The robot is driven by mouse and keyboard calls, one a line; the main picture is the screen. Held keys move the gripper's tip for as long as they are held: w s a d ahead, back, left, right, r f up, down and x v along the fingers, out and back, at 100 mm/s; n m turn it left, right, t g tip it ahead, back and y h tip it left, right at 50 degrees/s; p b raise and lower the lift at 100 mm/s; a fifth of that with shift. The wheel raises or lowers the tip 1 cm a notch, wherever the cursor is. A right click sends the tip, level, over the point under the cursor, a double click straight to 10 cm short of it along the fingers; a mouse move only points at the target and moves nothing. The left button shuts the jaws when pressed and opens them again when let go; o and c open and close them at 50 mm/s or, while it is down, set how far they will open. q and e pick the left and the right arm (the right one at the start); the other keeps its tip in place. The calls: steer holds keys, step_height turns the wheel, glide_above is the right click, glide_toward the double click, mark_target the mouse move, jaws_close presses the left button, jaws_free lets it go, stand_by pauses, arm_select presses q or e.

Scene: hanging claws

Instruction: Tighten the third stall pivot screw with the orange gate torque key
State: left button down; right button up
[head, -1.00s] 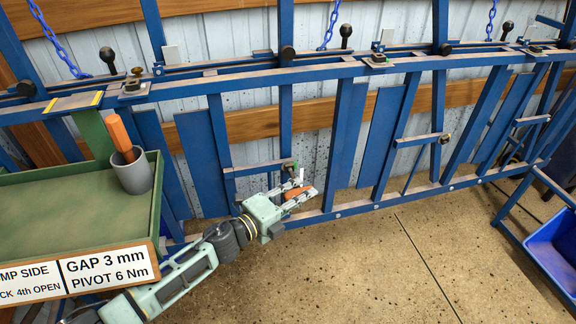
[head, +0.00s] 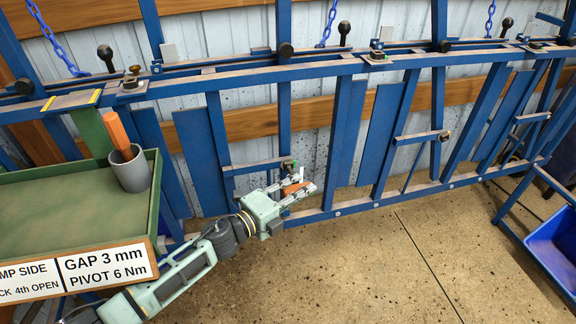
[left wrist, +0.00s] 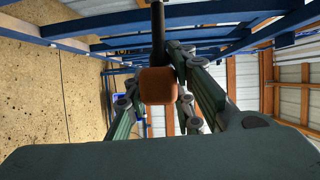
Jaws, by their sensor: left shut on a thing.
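My left gripper (head: 304,188) is shut on an orange-handled key (head: 292,188) at the lower rail of the blue stall frame. In the left wrist view the key's orange handle end (left wrist: 157,86) sits between the fingers, with a dark shaft (left wrist: 158,32) running up from it toward a blue bar. Whether the key's tip touches a screw is too small to tell. A similar pivot fitting (head: 444,136) shows on the gate to the right. My right gripper is not in view.
A grey cup (head: 131,172) holding another orange handle (head: 118,130) stands on the green tray (head: 60,205) at left. Blue frame bars (head: 345,145) surround the gripper. A blue bin (head: 555,250) is at far right. The concrete floor (head: 390,260) in front is clear.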

arm_select(q)
steer(key=shift+w+a+r, duration=0.15)
steer(key=shift+w+r, duration=0.15)
steer(key=shift+r, duration=0.15)
steer(key=shift+s+d+f, duration=0.1)
steer(key=shift+s+d, duration=0.15)
steer(key=shift+s, duration=0.7)
steer(key=shift+s+d+f+p, duration=0.1)
steer(key=shift+s+d+p, duration=0.2)
steer(key=shift+s+p, duration=0.25)
steer(key=shift+s, duration=0.1)
steer(key=shift+s+d+p, duration=0.15)
steer(key=shift+s+d, duration=0.05)
steer(key=shift+s, duration=0.45)
steer(key=shift+s+d+p, duration=0.2)
steer(key=shift+s+d, duration=0.05)
steer(key=shift+s, duration=0.35)
steer(key=shift+s+d+p, duration=0.15)
steer(key=shift+s+d, duration=0.05)
steer(key=shift+s, duration=0.45)
